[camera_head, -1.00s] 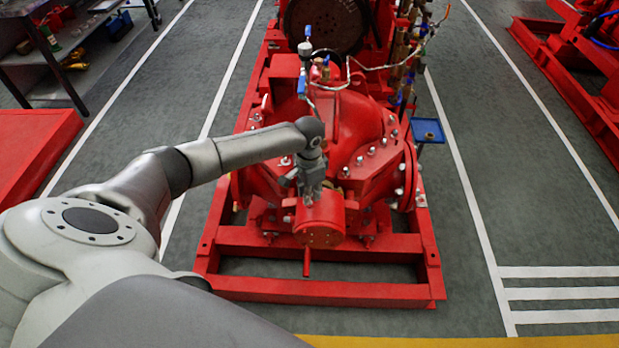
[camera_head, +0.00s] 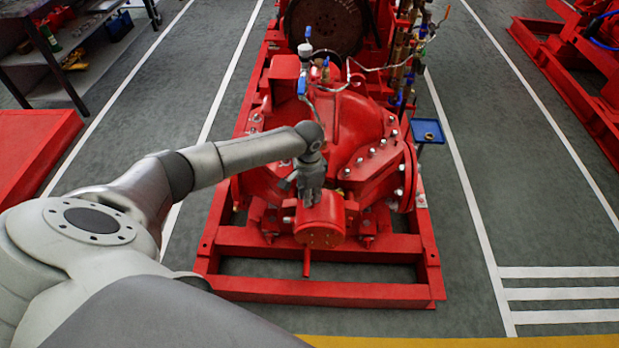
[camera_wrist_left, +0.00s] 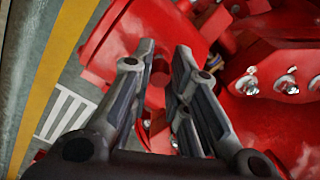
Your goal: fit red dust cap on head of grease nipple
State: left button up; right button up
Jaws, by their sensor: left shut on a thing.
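My left gripper (camera_head: 312,201) points down at the top of the red cylindrical housing (camera_head: 321,226) at the front of the pump. In the left wrist view its two fingers (camera_wrist_left: 167,48) stand a little apart, closed on a small red thing that I take to be the dust cap. The cap blends with the red housing behind it, so I cannot make out its outline. A small round dark spot (camera_wrist_left: 160,79) shows between the fingers; I cannot tell what it is. I cannot make out the grease nipple's head. My right gripper is not in view.
The red pump casing (camera_head: 345,150) with bolted flanges rises close behind the gripper. A blue tray (camera_head: 416,137) stands to its right. The red base frame (camera_head: 310,289) surrounds the pump. A dark shelf (camera_head: 35,70) is at the far left.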

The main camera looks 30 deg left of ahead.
pick_arm(q)
jog(key=shift+f+b, duration=0.45)
jog(key=shift+f, duration=0.75)
jog(key=shift+c, duration=0.2)
jog(key=o, duration=0.7)
jog(key=shift+o, duration=0.2)
notch_tip(320, 180, up, 12)
jog(key=shift+s, duration=0.15)
